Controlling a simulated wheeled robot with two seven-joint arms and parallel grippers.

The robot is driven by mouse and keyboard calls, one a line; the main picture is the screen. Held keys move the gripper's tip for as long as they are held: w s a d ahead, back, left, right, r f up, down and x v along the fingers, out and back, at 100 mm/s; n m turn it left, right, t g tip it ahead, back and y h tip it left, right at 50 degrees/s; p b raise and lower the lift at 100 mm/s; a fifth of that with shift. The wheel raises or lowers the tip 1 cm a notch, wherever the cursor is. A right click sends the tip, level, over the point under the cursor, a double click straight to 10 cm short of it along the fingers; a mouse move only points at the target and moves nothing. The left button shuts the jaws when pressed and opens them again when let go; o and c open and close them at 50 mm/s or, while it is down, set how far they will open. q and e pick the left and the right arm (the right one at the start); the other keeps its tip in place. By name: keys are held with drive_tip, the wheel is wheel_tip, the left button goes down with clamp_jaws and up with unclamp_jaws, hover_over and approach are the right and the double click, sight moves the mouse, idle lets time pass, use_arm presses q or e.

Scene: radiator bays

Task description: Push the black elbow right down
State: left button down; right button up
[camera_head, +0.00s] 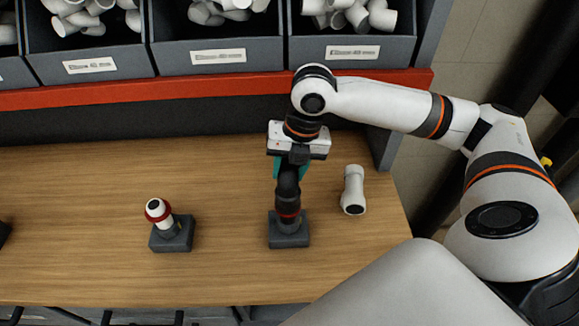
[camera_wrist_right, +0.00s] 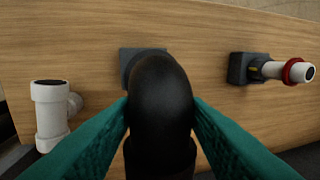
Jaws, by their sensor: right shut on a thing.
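The black elbow (camera_head: 288,186) stands over a grey base block (camera_head: 289,240) on the wooden bench. A thin red line shows low on the black column, just above the block. My right gripper (camera_head: 291,168) comes down from above with its teal fingers shut on the elbow's upper part. In the right wrist view the elbow (camera_wrist_right: 160,95) fills the middle between both fingers, and the grey block (camera_wrist_right: 134,60) shows partly behind it. How deep the elbow sits in the joint below is hidden. My left gripper is not in view.
A white tee fitting (camera_head: 353,190) lies to the right of the block. Another grey block (camera_head: 172,236) to the left holds a white pipe with a red ring (camera_head: 158,211). Bins (camera_head: 218,58) of white fittings stand behind a red rail (camera_head: 200,90). The bench between the blocks is clear.

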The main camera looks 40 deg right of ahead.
idle(0.5)
drive_tip(key=shift+f, duration=1)
drive_tip(key=o, duration=1.1)
drive_tip(key=r, duration=0.4)
drive_tip(key=d+r+b, duration=0.1)
drive_tip(key=r, duration=0.3)
drive_tip(key=s+d+r, duration=0.1)
drive_tip(key=r, duration=0.2)
drive_tip(key=shift+s+r, duration=0.1)
drive_tip(key=shift+r, duration=0.3)
